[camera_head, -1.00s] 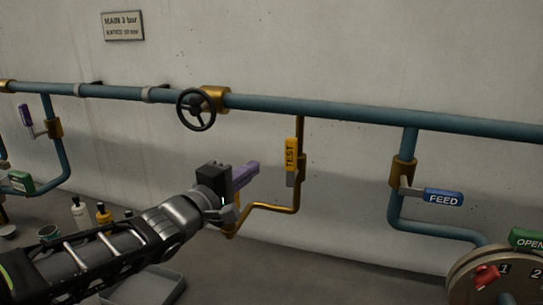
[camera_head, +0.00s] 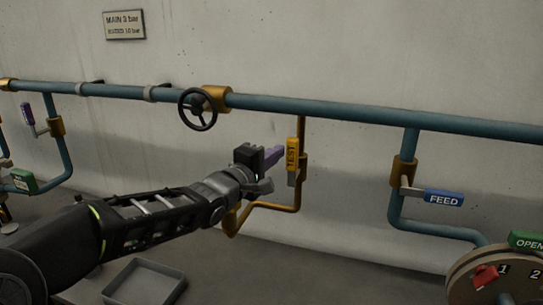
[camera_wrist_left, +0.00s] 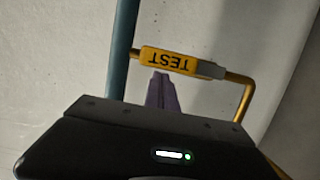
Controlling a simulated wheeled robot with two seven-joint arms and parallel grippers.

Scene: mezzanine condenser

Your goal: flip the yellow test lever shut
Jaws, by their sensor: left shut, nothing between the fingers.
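The yellow TEST lever (camera_head: 292,153) stands upright along the thin brass pipe (camera_head: 301,128) below the teal main pipe. It also shows in the left wrist view (camera_wrist_left: 168,60), where its label reads upside down. My left gripper (camera_head: 279,154) is shut and empty, with its purple fingers just left of the lever. In the left wrist view the closed fingertips (camera_wrist_left: 161,76) lie just below the lever in the picture. I cannot tell whether they touch it. My right gripper is not in view.
A black handwheel (camera_head: 198,109) sits on the main pipe to the left. The blue FEED lever (camera_head: 444,198) is to the right, and a disc with a red pointer (camera_head: 487,277) is at lower right. A grey tray (camera_head: 146,279) lies on the floor below my left arm.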

